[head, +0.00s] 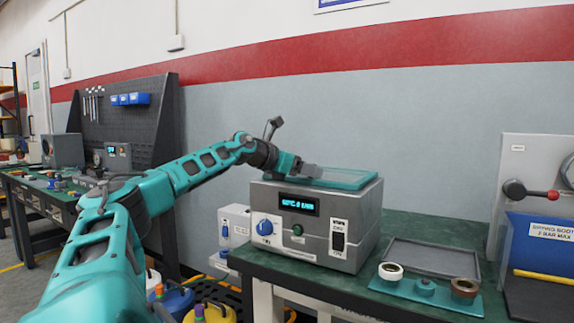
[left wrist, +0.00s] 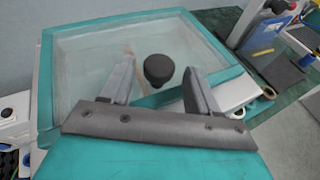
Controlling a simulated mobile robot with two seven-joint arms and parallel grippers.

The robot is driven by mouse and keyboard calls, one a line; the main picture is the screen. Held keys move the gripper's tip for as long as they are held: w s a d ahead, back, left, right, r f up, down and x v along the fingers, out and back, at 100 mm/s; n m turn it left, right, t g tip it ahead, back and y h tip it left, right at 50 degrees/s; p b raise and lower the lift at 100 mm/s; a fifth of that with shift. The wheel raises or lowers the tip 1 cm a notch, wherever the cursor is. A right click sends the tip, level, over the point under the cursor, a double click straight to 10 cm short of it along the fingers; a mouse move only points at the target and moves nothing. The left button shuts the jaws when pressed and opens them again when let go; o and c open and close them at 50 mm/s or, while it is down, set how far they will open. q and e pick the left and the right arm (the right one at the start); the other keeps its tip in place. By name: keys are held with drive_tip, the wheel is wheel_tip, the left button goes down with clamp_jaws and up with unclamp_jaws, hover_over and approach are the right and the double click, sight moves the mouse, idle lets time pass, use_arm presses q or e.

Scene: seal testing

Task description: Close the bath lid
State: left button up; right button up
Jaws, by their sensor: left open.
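The bath (head: 318,257) is a grey box with a lit display, a blue knob and a switch, standing on the green bench. Its lid (head: 352,180), a clear pane in a teal frame, lies about flat across the top in the head view. It fills much of the left wrist view (left wrist: 88,72). A round black knob (left wrist: 158,68) shows on the lid, between the fingers of my open left gripper (left wrist: 160,80). In the head view my left gripper (head: 306,170) is low over the lid's left part. I cannot tell whether fingers touch knob. My right gripper is out of view.
Right of the bath, a grey tray (head: 432,258) and a teal holder with ring-shaped parts (head: 390,271) lie on the green bench (head: 330,285). A blue box (head: 540,245) and a panel with a red-tipped lever stand further right. A wall is behind.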

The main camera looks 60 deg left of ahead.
use_arm(q)
drive_tip(key=shift+s+d+r+b, duration=0.1)
drive_tip(key=shift+s+r+b, duration=0.2)
drive_tip(key=shift+s+b, duration=0.25)
drive_tip(key=shift+s, duration=0.7)
drive_tip(key=b+v, duration=0.1)
drive_tip(key=v, duration=0.9)
drive_tip(key=shift+b, duration=0.3)
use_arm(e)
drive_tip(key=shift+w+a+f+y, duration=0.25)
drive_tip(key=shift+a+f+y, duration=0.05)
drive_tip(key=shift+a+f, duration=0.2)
use_arm(q)
drive_tip(key=shift+s, duration=0.1)
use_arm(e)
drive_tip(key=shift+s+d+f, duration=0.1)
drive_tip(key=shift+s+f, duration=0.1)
